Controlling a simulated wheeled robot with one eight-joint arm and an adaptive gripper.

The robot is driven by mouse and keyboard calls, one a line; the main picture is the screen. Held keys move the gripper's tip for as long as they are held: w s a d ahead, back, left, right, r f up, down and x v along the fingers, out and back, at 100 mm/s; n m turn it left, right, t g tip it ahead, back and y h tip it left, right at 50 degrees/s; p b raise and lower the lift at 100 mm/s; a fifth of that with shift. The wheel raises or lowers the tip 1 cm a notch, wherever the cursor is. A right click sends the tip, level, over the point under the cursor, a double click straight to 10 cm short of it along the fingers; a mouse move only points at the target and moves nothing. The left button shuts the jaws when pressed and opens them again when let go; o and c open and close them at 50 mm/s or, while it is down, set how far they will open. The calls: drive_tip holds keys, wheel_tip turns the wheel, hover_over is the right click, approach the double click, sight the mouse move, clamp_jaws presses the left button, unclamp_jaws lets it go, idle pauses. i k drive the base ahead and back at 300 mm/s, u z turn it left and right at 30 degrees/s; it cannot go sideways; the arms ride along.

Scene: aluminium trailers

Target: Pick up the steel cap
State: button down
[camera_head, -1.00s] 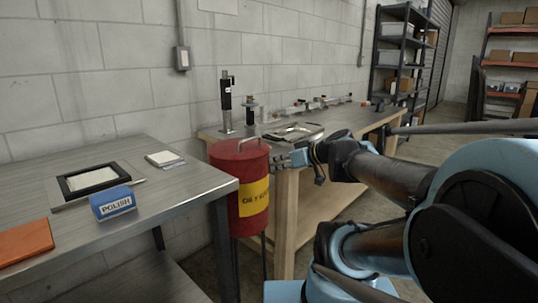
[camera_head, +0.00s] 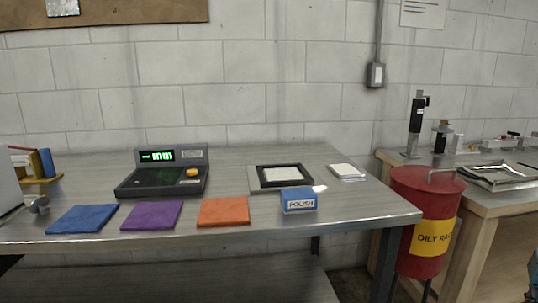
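Only a dark and blue sliver of my arm or gripper (camera_head: 533,277) shows at the lower right edge. It is far from that piece, and its fingers cannot be made out.
Blue (camera_head: 82,219), purple (camera_head: 152,215) and orange (camera_head: 223,211) cloths lie along the table's front. Behind them stands a digital readout (camera_head: 165,175). A POLISH block (camera_head: 298,201) sits before a black-framed pad (camera_head: 284,168). A red bin (camera_head: 422,200) stands right of the table.

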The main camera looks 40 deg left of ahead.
sight(39, 205)
drive_tip(key=u, duration=3.45)
